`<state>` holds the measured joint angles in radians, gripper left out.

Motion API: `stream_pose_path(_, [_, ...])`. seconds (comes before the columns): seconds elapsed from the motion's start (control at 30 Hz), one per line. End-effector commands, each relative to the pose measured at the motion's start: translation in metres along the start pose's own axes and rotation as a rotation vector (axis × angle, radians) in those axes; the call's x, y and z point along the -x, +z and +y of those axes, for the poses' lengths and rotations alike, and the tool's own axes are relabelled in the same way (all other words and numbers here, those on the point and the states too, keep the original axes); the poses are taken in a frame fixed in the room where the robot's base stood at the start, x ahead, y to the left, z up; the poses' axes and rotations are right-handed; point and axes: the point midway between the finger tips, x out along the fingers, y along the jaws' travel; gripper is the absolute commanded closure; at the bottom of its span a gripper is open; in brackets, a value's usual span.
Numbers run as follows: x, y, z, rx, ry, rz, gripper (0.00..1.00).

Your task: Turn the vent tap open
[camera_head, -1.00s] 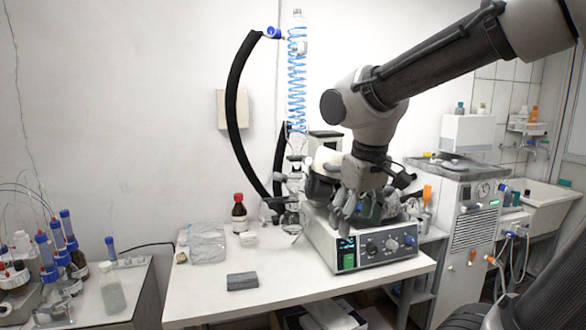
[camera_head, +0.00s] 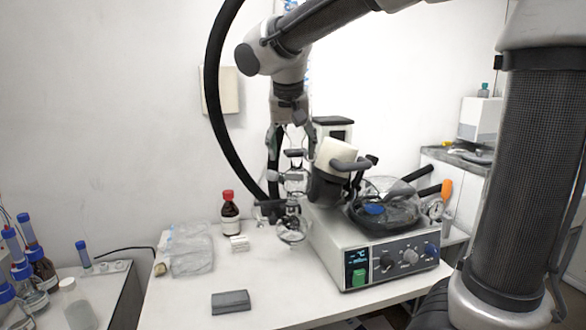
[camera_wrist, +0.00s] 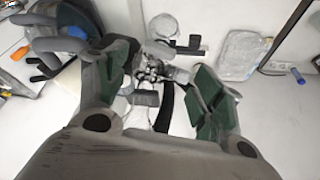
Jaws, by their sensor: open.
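My gripper (camera_head: 289,138) points down with its fingers apart, just above the glassware (camera_head: 293,190) left of the heating bath. In the wrist view, my gripper (camera_wrist: 160,78) has its two green-padded fingers spread, with clear glass and dark fittings between and below them. A small dark fitting (camera_head: 294,153) sits at the top of the glassware, close under the fingertips; I cannot tell for sure that it is the vent tap. Nothing is held. The tap's turned position is too small to tell, and the arm hides part of the condenser.
The heating bath unit (camera_head: 350,255) with its controls stands to the right. A black hose (camera_head: 212,90) curves down at the left. A red-capped bottle (camera_head: 230,212), a clear bag (camera_head: 190,250) and a grey block (camera_head: 231,301) are on the white table (camera_head: 185,300). The table's front is mostly clear.

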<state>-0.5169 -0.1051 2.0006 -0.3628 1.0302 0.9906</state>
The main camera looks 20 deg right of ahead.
Motion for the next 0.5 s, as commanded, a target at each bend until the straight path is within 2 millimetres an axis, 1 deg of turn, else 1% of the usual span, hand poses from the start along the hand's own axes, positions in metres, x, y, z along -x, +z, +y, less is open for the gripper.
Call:
stream_pose_path(0.17, [-0.001,0.000,0.001,-0.078,0.004,0.000,0.32])
stream_pose_path(0.27, [-0.008,0.000,0.002,-0.094,0.007,-0.001,0.32])
stream_pose_path(0.37, [-0.023,0.001,0.002,-0.095,0.008,-0.002,0.32])
stream_pose_path(0.5, [-0.048,0.001,0.002,-0.094,0.008,-0.003,0.32])
